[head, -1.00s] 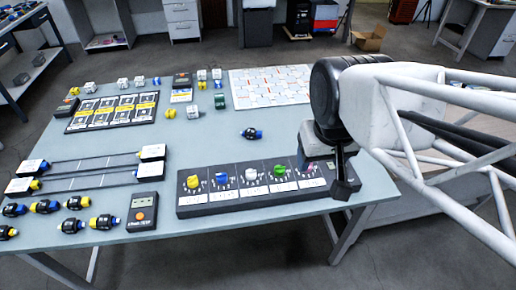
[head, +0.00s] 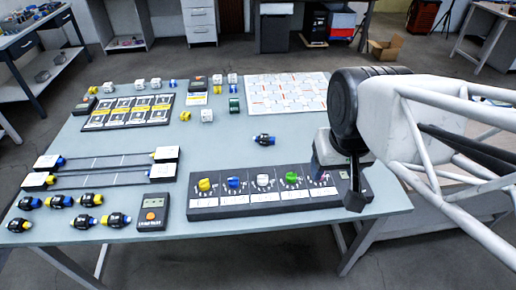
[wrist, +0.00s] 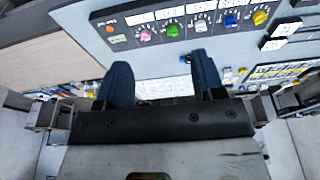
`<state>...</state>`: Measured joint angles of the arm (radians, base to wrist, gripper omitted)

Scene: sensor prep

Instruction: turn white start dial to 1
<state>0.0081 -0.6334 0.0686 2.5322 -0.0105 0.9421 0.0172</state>
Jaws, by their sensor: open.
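The white dial (head: 263,180) is the middle knob on a dark control panel (head: 205,213) at the table's front edge. It has a white label below it, and its pointer setting is too small to read. It also shows in the wrist view (wrist: 201,26), beyond the right fingertip. My gripper (head: 355,203) hangs at the panel's right end, right of the white dial and apart from it. In the wrist view my gripper (wrist: 163,72) has its two dark fingers spread with nothing between them.
On the panel, yellow (head: 204,185) and blue (head: 234,183) dials stand left of the white one. A green dial (head: 292,178) stands right of it, and a pink dial (wrist: 146,35) shows in the wrist view. A black-and-blue connector (head: 264,139) lies behind the panel.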

